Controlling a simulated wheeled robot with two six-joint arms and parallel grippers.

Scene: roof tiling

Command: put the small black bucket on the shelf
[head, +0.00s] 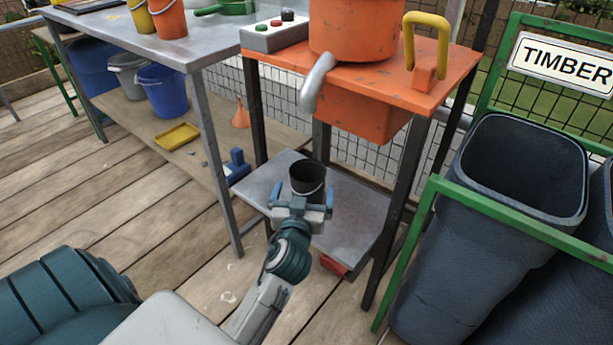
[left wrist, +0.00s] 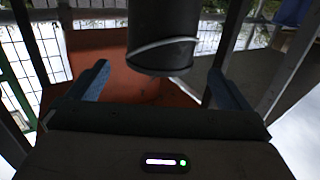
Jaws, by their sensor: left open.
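The small black bucket (head: 307,176) stands upright on the grey metal lower shelf (head: 352,212) beneath the orange machine. My left gripper (head: 303,193) is open at the near side of the bucket, with one blue finger to each side of it. In the left wrist view the bucket (left wrist: 163,25), with its pale wire handle, shows between and beyond the open fingers (left wrist: 158,72). A gap shows on both sides, so the fingers do not grip it. My right gripper is not in view.
The orange machine (head: 352,35) and its dark legs stand over the shelf. A grey workbench (head: 130,30) is at left, with blue buckets (head: 163,90) on its wooden lower shelf (head: 150,112). A green rack with large dark bins (head: 485,240) stands at right.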

